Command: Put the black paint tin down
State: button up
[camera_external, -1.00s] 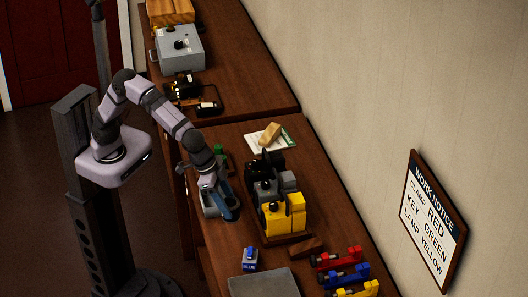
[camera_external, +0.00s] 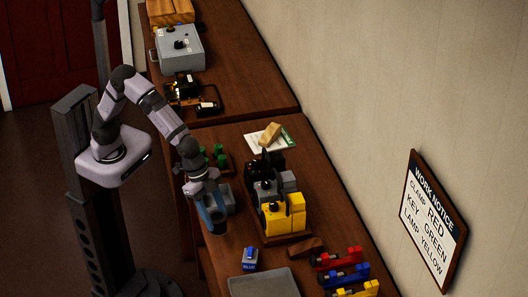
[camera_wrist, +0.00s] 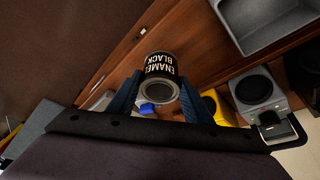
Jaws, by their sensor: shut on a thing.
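The black paint tin (camera_wrist: 160,66), labelled ENAMEL BLACK, shows in the wrist view between the two blue fingers of my gripper (camera_wrist: 158,98). The gripper is shut on it. The label reads upside down, and the tin's round grey end faces the camera. In the external view my gripper (camera_external: 213,208) points down near the bench's left edge, left of the yellow and grey machine (camera_external: 283,215). The tin is too small and dark there to make out clearly. I cannot tell how far it is from the bench top.
A grey tray (camera_external: 265,283) lies at the near end of the bench, with a small blue and grey item (camera_external: 250,260) behind it. Red, blue and yellow clamps (camera_external: 343,273) are at right. Green items (camera_external: 220,157) stand behind my gripper. Bare wood (camera_external: 225,257) shows between gripper and tray.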

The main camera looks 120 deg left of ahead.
jog(key=s+a+n, duration=0.1)
jog(key=s+a, duration=0.3)
jog(key=s, duration=0.1)
jog(key=w+a+r+n+y+p, duration=0.1)
jog(key=w+a+r, duration=0.35)
jog(key=a, duration=0.45)
jog(key=w+a+r+n+p, duration=0.2)
jog(key=w+a+r, duration=0.25)
jog(key=a, duration=0.35)
jog(key=w+a+r+n+y+p, duration=0.1)
jog(key=w+a+r, duration=0.4)
jog(key=a, duration=0.4)
jog(key=w+a+f+n+g+y+p, duration=0.1)
jog(key=w+a+f+n+p, duration=0.15)
jog(key=a+f+p, duration=0.65)
jog(key=shift+n, duration=0.45)
jog(key=shift+s+a+f+b, duration=0.15)
jog(key=shift+a+f+b, duration=0.1)
jog(key=shift+f+b, duration=1.05)
jog(key=shift+s+a+f+b, duration=0.25)
jog(key=shift+f+b, duration=0.5)
jog(key=shift+f, duration=1.1)
jog(key=shift+s+a+f+b, duration=0.1)
jog(key=shift+a+f+b, duration=0.15)
jog(key=shift+f+b, duration=1.05)
jog(key=shift+f, duration=0.55)
jog(key=o, duration=1.3)
